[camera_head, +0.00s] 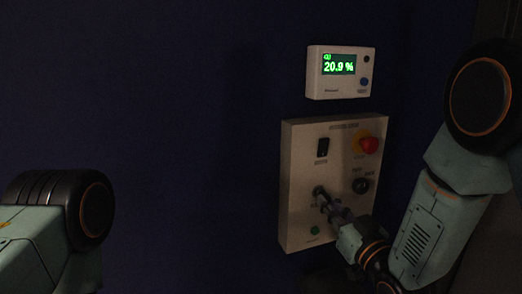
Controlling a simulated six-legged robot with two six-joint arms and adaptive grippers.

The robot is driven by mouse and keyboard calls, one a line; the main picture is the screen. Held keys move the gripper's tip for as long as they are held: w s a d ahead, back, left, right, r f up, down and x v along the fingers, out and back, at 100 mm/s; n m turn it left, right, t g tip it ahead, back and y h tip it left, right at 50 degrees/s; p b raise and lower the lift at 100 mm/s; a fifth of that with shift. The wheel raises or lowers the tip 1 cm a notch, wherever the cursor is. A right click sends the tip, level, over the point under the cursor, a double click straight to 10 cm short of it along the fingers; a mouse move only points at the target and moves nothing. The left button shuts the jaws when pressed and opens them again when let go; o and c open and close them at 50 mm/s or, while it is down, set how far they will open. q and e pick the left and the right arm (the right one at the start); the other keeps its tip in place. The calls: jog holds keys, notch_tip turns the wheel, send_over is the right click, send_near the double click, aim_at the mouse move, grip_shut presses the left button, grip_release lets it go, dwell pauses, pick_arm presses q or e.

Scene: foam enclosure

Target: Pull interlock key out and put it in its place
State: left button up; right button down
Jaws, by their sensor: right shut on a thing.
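The control panel (297,227) is a pale box on the dark blue wall. My right gripper (326,201) reaches in from the lower right and is shut at the panel's lower middle, by a dark key-like part (319,192). The gripper hides most of that part, so I cannot tell whether it is still seated. My left arm shows at the lower left; its gripper is out of view.
A white meter (315,84) with a green display reading 20.9 % hangs on the wall above the panel. The wall (180,110) left of the panel is bare, with free room before it. The scene is dim.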

jog(key=shift+w+a, duration=0.1)
jog(key=shift+s+d, duration=0.25)
jog(key=shift+s, duration=0.3)
jog(key=shift+v, duration=2.45)
jog(key=shift+f, duration=0.1)
